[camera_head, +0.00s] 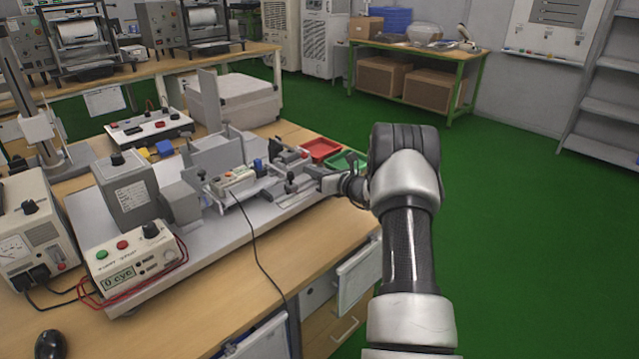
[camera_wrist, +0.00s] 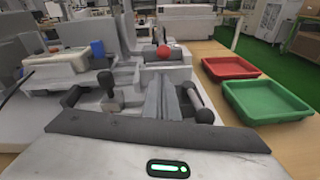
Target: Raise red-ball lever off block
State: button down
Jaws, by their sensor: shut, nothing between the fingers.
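The red ball (camera_wrist: 163,51) shows in the wrist view just beyond my fingertips, at the top of a grey block (camera_wrist: 178,74). It shows small in the head view (camera_head: 305,154), near the right end of the bench machine. The lever's arm and its contact with the block are too small to make out. My gripper (camera_wrist: 168,88) is shut and empty, its dark fingers together and pointing toward the block, apparently short of the ball. In the head view my gripper (camera_head: 318,174) is at the machine's right end, partly hidden by my wrist.
A red tray (camera_wrist: 230,68) and a green tray (camera_wrist: 266,99) lie to the right. The cycle counter box (camera_head: 130,260) sits at the machine's front left.

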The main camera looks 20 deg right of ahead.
jog(key=shift+w+r, duration=0.35)
jog(key=shift+r, duration=0.45)
jog(key=shift+r, duration=0.15)
